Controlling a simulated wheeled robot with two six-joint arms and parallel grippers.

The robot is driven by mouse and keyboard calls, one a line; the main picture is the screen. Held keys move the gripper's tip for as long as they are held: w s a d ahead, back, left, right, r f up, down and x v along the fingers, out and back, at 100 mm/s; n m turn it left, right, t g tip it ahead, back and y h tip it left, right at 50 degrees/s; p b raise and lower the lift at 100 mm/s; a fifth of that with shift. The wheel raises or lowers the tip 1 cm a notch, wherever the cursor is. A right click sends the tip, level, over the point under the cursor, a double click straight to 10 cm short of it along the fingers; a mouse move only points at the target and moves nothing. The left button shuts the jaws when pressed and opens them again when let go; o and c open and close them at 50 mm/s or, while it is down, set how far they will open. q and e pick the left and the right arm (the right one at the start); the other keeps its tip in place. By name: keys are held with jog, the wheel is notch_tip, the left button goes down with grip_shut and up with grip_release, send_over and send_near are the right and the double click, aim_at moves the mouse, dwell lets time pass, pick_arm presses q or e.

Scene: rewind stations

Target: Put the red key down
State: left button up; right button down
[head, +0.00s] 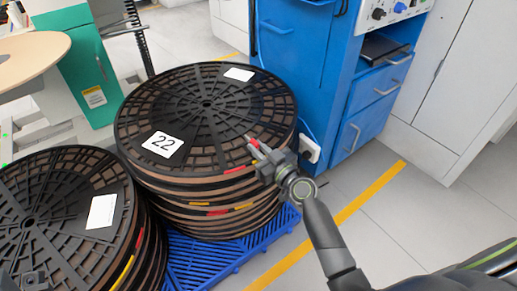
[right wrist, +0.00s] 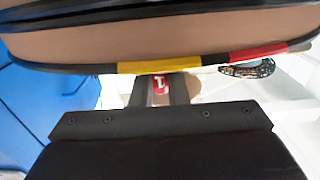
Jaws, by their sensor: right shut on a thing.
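My right gripper (head: 257,150) is shut on the red key (head: 249,141), at the right edge of the tall reel stack (head: 206,104) marked 22. In the right wrist view a small red part of the key (right wrist: 161,84) shows between the fingers (right wrist: 160,92); the rest is hidden. The reel's rim, with yellow and red tape, fills the top of that view. I cannot tell whether the key touches the reel. A dark grey part at the bottom left corner looks like my left gripper (head: 32,280); its fingers cannot be made out.
The tall stack stands on a blue slatted pallet (head: 215,258). A second reel stack (head: 62,205) with a white label is at the lower left. A blue cabinet (head: 300,50) with drawers stands behind. Floor with a yellow line (head: 372,188) is clear at right.

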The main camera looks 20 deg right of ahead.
jog(key=shift+f, duration=0.2)
jog(key=c, duration=1.4)
grip_release()
jog(key=shift+r, duration=0.1)
